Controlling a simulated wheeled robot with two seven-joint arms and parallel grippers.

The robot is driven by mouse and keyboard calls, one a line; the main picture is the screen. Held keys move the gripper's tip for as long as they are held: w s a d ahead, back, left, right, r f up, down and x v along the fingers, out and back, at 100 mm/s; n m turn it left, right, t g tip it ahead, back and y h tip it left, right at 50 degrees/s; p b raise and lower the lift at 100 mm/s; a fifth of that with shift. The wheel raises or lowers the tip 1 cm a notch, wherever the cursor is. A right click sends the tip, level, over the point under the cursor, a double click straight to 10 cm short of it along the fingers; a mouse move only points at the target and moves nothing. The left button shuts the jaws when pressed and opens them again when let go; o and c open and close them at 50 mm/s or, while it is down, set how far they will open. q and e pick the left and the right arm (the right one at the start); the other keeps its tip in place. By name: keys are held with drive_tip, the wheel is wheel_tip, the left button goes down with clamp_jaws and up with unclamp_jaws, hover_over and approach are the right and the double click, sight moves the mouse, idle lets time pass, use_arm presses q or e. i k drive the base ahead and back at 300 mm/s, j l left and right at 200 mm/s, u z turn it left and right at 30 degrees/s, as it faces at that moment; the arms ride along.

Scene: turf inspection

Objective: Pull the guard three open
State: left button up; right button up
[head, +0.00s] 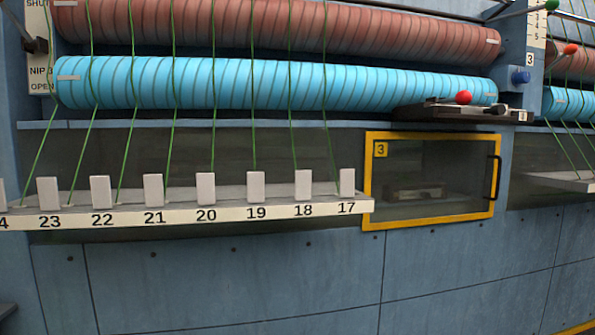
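Guard three (377,205) is a yellow-framed, see-through door marked with a 3 on a yellow tag at its top left. It sits shut, flush in the blue machine front, right of the numbered rail. A black upright handle (494,177) is on its right side. A dark, flat part shows dimly behind its pane. Neither of my grippers shows in the head view.
A white rail (120,217) numbered up to 23 and beyond, with white blocks, stands left of the guard. Green strands run up to blue (270,84) and brown (270,28) rollers. A dark ledge with a red knob (463,98) juts out above the guard.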

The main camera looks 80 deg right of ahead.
sight(381, 148)
drive_tip(key=z, duration=3.65)
